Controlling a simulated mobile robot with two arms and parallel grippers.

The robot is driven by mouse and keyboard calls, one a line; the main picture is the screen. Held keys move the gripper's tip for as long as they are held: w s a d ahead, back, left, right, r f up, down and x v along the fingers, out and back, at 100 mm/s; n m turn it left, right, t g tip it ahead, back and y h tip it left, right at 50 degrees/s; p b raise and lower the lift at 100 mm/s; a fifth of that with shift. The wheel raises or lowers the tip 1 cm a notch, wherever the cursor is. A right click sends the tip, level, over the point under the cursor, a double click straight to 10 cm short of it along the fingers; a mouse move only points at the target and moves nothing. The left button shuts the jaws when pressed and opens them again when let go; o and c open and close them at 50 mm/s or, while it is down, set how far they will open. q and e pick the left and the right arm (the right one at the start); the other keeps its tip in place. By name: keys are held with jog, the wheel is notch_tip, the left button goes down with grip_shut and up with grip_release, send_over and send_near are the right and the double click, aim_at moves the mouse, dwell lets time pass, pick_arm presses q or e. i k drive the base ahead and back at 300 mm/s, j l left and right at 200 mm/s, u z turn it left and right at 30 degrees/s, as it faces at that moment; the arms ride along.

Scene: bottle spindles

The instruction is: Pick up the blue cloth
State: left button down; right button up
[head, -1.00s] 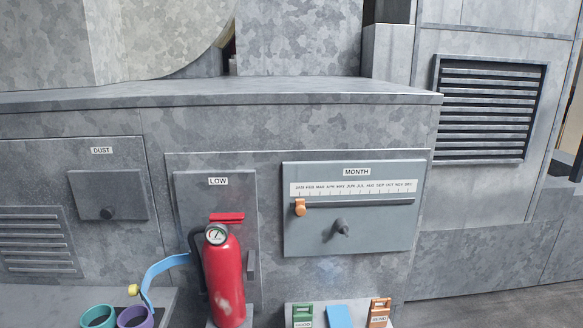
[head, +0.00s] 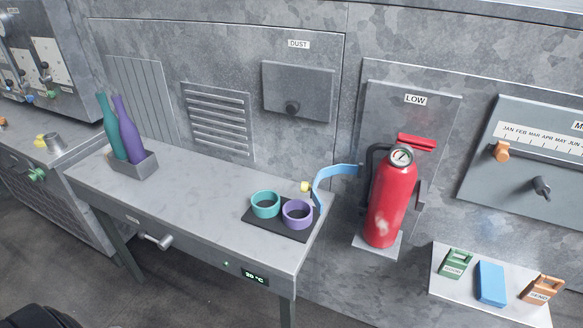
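A flat blue rectangular piece, which looks like the blue cloth (head: 490,284), lies on a small pale shelf (head: 456,297) at the lower right of the head view.
A red fire extinguisher (head: 390,205) stands left of the shelf, with a curved blue strap (head: 333,176) beside it. Floor shows in front.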

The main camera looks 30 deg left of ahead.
aim_at(491, 285)
jog(key=j, duration=0.4)
jog(key=i+j, duration=0.15)
jog(key=j, duration=0.2)
jog(key=j+u, duration=0.1)
jog(key=j, duration=0.3)
jog(key=z, duration=1.35)
